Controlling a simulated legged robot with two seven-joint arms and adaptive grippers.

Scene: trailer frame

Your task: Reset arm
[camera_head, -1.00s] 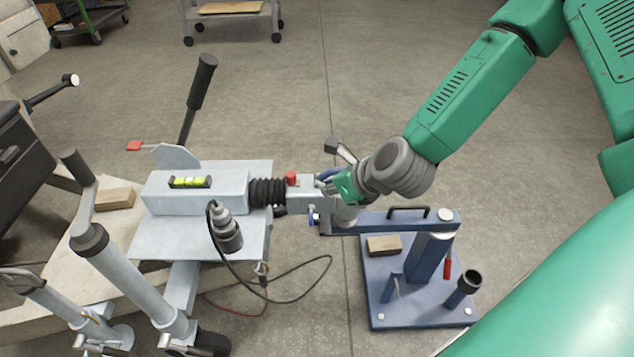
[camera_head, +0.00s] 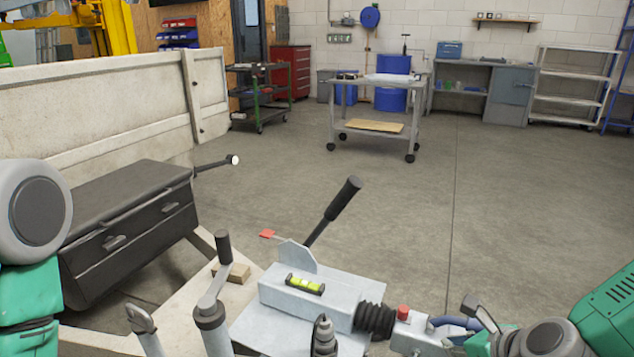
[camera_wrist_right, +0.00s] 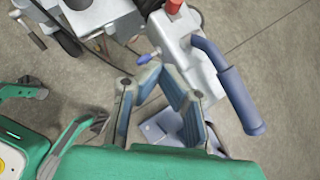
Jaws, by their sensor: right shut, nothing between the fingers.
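My right gripper (camera_head: 478,346) is low in the head view, close by the grey trailer coupler (camera_head: 420,335) and its blue handle (camera_head: 452,322). In the right wrist view, my right gripper (camera_wrist_right: 164,78) is shut and holds nothing. There the coupler (camera_wrist_right: 180,36) and the blue handle (camera_wrist_right: 228,85) lie just ahead and to the right of the fingers. I cannot tell whether the fingers touch the coupler. My left arm stands at the left edge of the head view, but its gripper is not clearly shown.
A lever with a black grip (camera_head: 336,208) rises from the trailer drawbar. A level (camera_head: 305,284) lies on the grey housing. A black toolbox (camera_head: 125,230) sits at left. A trolley (camera_head: 372,128) stands farther back. Concrete floor (camera_head: 500,200) on the right is clear.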

